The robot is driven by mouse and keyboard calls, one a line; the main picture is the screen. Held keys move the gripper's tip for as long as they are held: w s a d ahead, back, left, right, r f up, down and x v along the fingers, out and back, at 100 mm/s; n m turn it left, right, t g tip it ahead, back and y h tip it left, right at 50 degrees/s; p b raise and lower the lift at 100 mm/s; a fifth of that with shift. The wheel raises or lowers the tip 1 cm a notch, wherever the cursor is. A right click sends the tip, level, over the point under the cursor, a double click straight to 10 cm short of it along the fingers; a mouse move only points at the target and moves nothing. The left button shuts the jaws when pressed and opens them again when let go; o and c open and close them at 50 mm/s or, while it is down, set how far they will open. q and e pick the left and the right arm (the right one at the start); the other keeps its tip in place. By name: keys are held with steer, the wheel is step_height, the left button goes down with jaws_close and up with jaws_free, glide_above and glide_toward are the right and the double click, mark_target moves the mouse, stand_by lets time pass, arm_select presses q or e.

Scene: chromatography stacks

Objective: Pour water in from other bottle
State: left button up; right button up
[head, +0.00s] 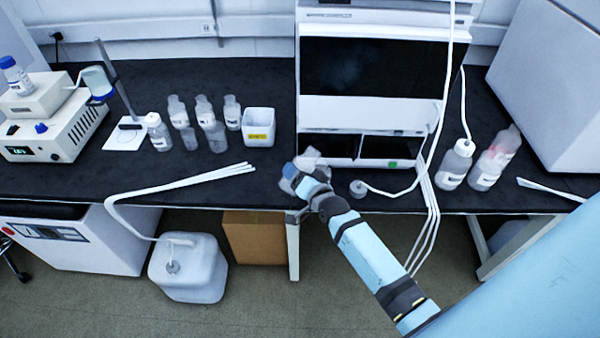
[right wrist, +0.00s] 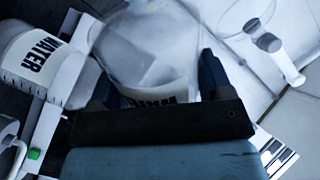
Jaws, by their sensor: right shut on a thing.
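My right gripper (head: 306,182) is at the bench's front edge, below the instrument. It is shut on a clear bottle (right wrist: 150,45) whose WATER label (right wrist: 158,98) reads upside down in the right wrist view. Another bottle labelled WATER (right wrist: 35,58) lies to its left in that view, apart from the fingers. In the head view, clear plastic (head: 311,157) shows around the gripper; the two bottles' outlines blur together there, and the gripper hides part of them. I cannot tell the water level or whether any water flows. My left gripper is not in view.
A loose cap with a tube (head: 358,188) lies on the bench to the right. Bottles (head: 455,165) and (head: 494,160) stand farther right. Several bottles and a white box (head: 258,127) stand left. A white carboy (head: 188,268) is on the floor.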

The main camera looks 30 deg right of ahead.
steer(key=shift+a+m, duration=0.1)
steer(key=shift+m, duration=0.3)
steer(key=shift+p, duration=0.35)
steer(key=shift+a+m+y, duration=0.1)
steer(key=shift+m+y, duration=0.2)
steer(key=shift+m, duration=0.1)
steer(key=shift+a+m+p, duration=0.1)
steer(key=shift+m+p, duration=0.2)
steer(key=shift+m, duration=0.3)
